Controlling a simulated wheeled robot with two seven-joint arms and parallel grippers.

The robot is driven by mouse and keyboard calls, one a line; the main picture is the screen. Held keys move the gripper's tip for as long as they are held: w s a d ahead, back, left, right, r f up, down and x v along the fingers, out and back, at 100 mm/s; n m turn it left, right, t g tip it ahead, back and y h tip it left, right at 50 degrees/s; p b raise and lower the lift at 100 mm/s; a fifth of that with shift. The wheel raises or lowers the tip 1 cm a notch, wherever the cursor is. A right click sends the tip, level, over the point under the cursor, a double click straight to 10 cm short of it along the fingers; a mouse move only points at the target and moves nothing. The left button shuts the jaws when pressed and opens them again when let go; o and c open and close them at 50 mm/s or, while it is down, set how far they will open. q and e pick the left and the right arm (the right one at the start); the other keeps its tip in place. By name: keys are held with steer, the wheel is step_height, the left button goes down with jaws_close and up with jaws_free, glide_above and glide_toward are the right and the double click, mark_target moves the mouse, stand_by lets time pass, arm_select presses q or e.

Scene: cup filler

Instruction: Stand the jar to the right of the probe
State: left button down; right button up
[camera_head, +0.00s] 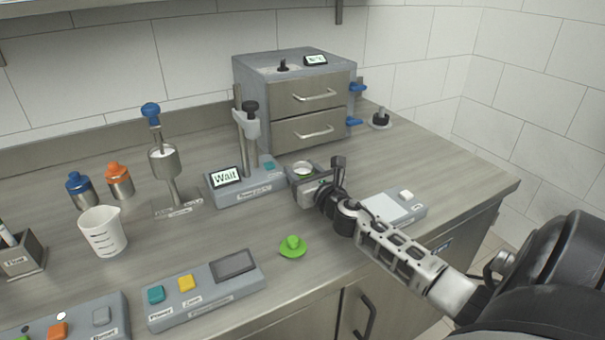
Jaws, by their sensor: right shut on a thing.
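The jar (303,169), small with a pale rim and a hint of green, is just right of the probe stand (248,140). The stand rises from a grey base with a display reading "Wait". My right gripper (313,182) reaches in from the right and is shut on the jar. The gripper hides much of the jar, and I cannot tell whether its bottom touches the counter. My left gripper is not in view.
A grey two-drawer cabinet (300,100) stands behind. A flat scale-like device (392,208) lies under my right arm. A green lid-like piece (292,247) lies in front. A white beaker (103,232), small bottles and button panels (205,290) occupy the left and front.

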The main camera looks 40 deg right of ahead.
steer(key=shift+f, duration=0.15)
steer(key=o, duration=1.1)
steer(key=shift+r, duration=0.4)
steer(key=v, duration=1)
steer(key=shift+s+a+f+b, duration=0.15)
steer(key=shift+s+f+b, duration=0.1)
steer(key=shift+f+b, duration=0.05)
steer(key=shift+s+a+r, duration=0.1)
steer(key=shift+s+a, duration=0.05)
steer(key=shift+s, duration=0.55)
